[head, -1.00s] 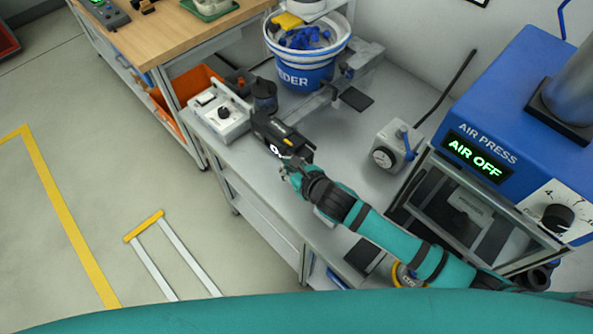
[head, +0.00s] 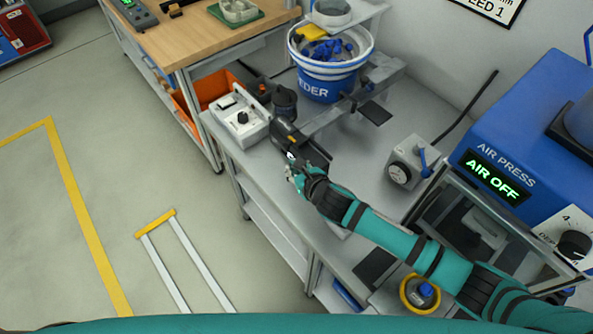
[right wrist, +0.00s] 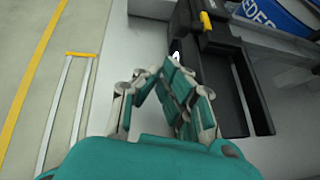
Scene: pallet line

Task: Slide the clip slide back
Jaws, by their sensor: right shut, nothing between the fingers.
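I take the clip slide to be the black block with a yellow-orange tab (head: 290,138) on the bench, beside the white control box. It also shows at the top of the right wrist view (right wrist: 205,22). A long black open channel (right wrist: 222,85) runs from it toward me and looks empty. My right gripper (head: 292,170) is at the near left side of this unit. In the right wrist view its fingers (right wrist: 168,72) are together and empty, close beside the channel's edge; whether they touch it I cannot tell. My left gripper is not in view.
The white control box (head: 240,118) stands at the bench's left end. The feeder bowl (head: 325,82) with blue parts and its track lie behind. A grey dial unit (head: 405,165) and the blue air press (head: 515,140), reading AIR OFF, stand right. Open floor lies left.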

